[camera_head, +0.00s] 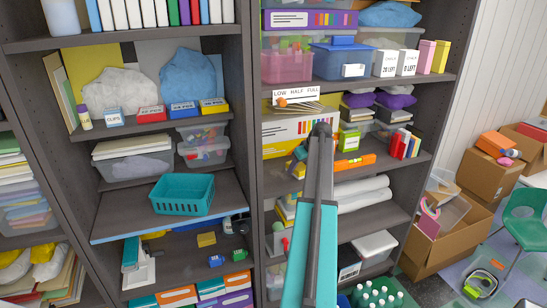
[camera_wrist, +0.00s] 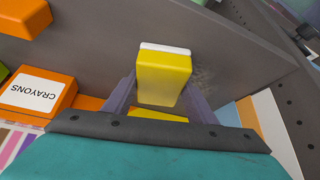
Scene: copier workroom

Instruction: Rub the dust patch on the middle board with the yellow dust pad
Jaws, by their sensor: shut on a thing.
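The yellow dust pad (camera_wrist: 163,78) is a yellow block with a white layer along its far edge, in the wrist view. My gripper (camera_wrist: 158,92) is shut on it, one finger on each side. The pad's white edge is against or just in front of a grey board (camera_wrist: 105,50); I cannot tell whether they touch. A faint speckled dust patch (camera_wrist: 204,76) shows on the board just right of the pad. In the head view my arm reaches up to the right shelf unit; the gripper and pad are not clearly visible there.
In the wrist view an orange crayons box (camera_wrist: 40,93) stands at left, with an orange block (camera_wrist: 24,16) above it. In the head view a teal basket (camera_head: 183,195) sits on the left unit, and boxes and tubs crowd the right unit's shelves.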

